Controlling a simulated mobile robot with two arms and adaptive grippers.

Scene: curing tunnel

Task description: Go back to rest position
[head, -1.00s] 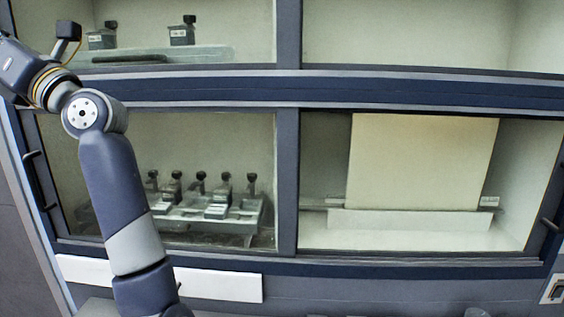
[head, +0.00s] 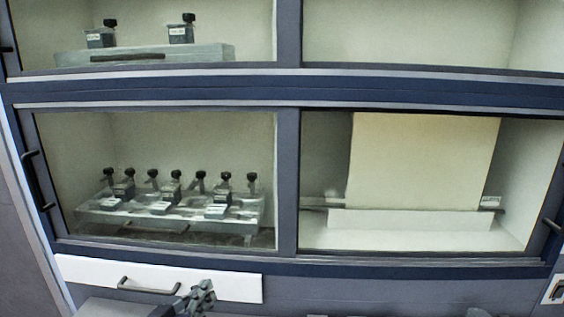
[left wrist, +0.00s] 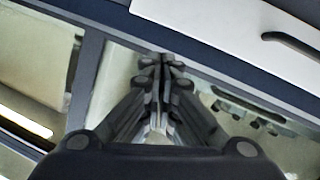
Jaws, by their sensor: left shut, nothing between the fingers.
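My left gripper (head: 198,297) shows at the bottom of the head view, low in front of the white drawer front. In the left wrist view its fingers (left wrist: 162,68) meet at the tips, with nothing between them. My right gripper is not in either view.
The cabinet's lower left bay holds a rack (head: 95,214) with several black-knobbed clamps. The lower right bay holds a pale upright panel (head: 422,160). An upper shelf carries two knobbed blocks on a tray (head: 215,53). The white drawer (head: 85,270) has a dark handle (head: 148,289).

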